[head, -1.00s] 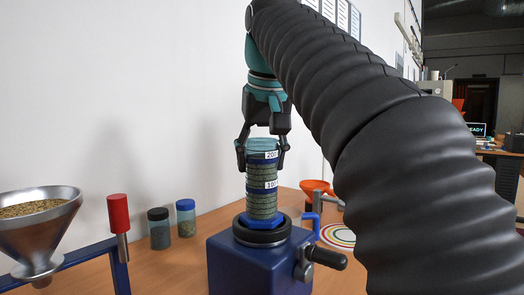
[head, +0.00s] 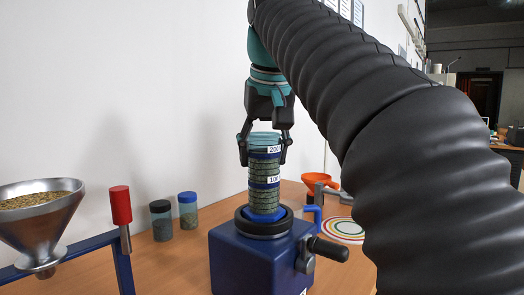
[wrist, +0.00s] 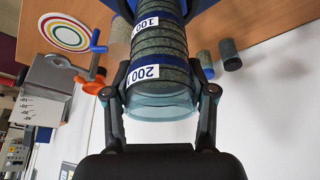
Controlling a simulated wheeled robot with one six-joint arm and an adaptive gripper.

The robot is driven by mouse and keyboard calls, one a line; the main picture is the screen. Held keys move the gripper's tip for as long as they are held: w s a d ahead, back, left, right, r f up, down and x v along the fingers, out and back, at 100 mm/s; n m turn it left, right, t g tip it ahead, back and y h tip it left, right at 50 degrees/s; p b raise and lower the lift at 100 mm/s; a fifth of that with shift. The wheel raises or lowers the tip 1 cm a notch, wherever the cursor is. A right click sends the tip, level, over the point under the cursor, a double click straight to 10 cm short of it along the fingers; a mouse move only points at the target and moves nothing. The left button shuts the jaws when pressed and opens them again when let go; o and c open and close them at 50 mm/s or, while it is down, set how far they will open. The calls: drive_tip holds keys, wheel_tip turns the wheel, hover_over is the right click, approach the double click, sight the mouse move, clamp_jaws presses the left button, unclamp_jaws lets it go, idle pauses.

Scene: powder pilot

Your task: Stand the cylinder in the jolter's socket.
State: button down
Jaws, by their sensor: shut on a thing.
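The cylinder (head: 264,172) is a clear tube of grey-green powder with blue bands and white 200 and 100 labels. It stands about upright at the jolter (head: 254,262), a blue box with a black ring socket (head: 263,227) on top. The cylinder's blue foot (head: 265,214) shows within the ring; I cannot tell whether it is fully seated. My gripper (head: 264,158) is shut on the cylinder near its rim, one finger on each side. The wrist view shows the cylinder (wrist: 160,45) between the fingers of my gripper (wrist: 158,91), its lower end cut off by the frame.
A black-handled crank (head: 328,250) sticks out at the jolter's right. A steel funnel of grain (head: 38,222) and a red-handled tool (head: 120,206) stand left. Two jars (head: 161,221) (head: 188,211) stand behind. An orange funnel (head: 318,181) and a ringed disc (head: 343,230) lie right.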

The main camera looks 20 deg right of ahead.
drive_tip(key=shift+f+b, duration=0.45)
drive_tip(key=shift+f, duration=0.1)
drive_tip(key=shift+c, duration=0.5)
unclamp_jaws()
idle(0.4)
wheel_tip(320, 180, up, 3)
drive_tip(key=p, duration=0.2)
drive_tip(key=shift+p, duration=0.4)
wheel_tip(320, 180, up, 4)
drive_tip(key=r, duration=0.1)
drive_tip(key=s+d+b, duration=0.1)
drive_tip(key=s+d, duration=0.8)
drive_tip(key=s, duration=0.4)
drive_tip(key=shift+d+f, duration=0.2)
drive_tip(key=shift+f, duration=0.1)
idle(0.5)
idle(0.5)
